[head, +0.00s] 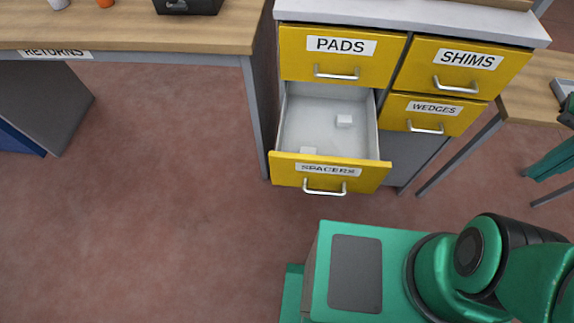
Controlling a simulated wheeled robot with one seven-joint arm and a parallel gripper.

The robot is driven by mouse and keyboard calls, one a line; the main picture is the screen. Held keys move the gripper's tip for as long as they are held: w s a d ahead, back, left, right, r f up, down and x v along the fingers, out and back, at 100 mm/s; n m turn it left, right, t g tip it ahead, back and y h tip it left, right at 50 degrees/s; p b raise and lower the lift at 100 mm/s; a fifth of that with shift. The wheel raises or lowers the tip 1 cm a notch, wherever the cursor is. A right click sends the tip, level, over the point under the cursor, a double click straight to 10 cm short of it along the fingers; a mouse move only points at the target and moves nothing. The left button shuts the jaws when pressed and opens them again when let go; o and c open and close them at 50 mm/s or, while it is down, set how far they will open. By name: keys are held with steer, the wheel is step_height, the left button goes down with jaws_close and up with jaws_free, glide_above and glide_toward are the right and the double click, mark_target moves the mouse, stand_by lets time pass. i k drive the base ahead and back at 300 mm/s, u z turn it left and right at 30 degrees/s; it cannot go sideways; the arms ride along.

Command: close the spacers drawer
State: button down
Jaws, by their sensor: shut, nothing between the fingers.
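The spacers drawer (329,172) has a yellow front with a white SPACERS label and a silver bar handle (325,189). It is pulled well out of the cabinet, towards me. My gripper cannot be made out in the head view. Green links of my arm show at the lower right, apart from the drawer.
The pads drawer (341,56), shims drawer (461,64) and wedges drawer (433,113) look shut. A wooden table with a RETURNS label (57,52) stands left of the cabinet. Another wooden table (527,96) is at the right. The reddish floor (170,190) left of the drawer is clear.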

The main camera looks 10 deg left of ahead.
mark_target(346, 160)
steer(key=z, duration=0.4)
steer(key=k, duration=0.45)
steer(key=u, duration=1.05)
